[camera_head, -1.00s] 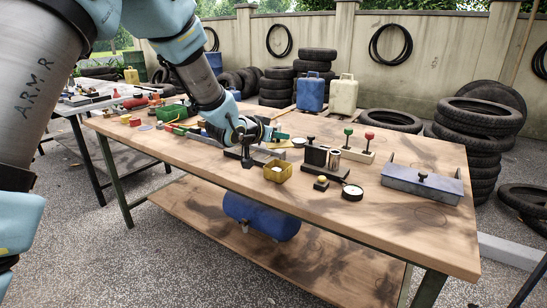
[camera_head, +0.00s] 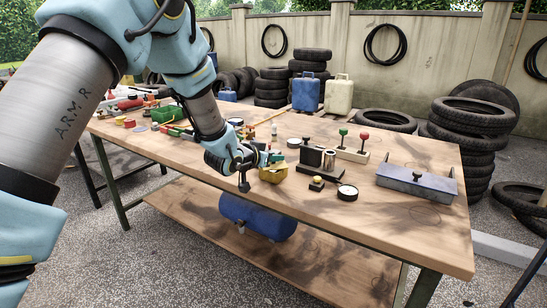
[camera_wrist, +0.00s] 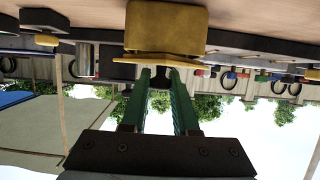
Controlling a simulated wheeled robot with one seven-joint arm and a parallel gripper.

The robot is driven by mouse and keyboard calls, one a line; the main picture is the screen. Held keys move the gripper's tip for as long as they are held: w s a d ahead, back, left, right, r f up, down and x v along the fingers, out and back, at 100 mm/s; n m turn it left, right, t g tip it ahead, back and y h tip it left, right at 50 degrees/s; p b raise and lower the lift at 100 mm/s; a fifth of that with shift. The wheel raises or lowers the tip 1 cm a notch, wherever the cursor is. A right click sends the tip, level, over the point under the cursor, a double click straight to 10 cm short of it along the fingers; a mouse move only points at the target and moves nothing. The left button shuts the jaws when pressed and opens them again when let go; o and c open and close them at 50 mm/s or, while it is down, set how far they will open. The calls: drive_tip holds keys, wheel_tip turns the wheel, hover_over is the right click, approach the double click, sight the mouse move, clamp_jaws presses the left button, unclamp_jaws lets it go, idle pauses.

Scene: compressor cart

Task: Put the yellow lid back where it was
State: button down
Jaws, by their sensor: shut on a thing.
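The yellow box (camera_head: 273,176) stands on the workbench left of the middle, partly covered by my gripper (camera_head: 268,160) in the head view. It also shows in the wrist view (camera_wrist: 166,26), where the picture is upside down with the bench at the top. The yellow lid (camera_wrist: 160,59) is a thin plate at the mouth of the box. My gripper's green fingers (camera_wrist: 160,78) are shut on the dark knob of the lid. The lid looks slightly tilted against the box. I cannot tell whether it touches the rim.
A black block with a metal cylinder (camera_head: 328,161), a yellow button (camera_head: 317,183) and a round gauge (camera_head: 347,192) stand right of the box. Green and red knobs (camera_head: 364,137) are behind. The front bench strip is clear.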

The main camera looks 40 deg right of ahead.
drive_tip(key=c, duration=0.7)
unclamp_jaws()
drive_tip(key=shift+r+p, duration=0.25)
drive_tip(key=shift+p, duration=0.1)
drive_tip(key=b+v, duration=0.1)
drive_tip(key=v, duration=1.1)
drive_tip(key=shift+r+b, duration=0.1)
drive_tip(key=shift+b, duration=0.3)
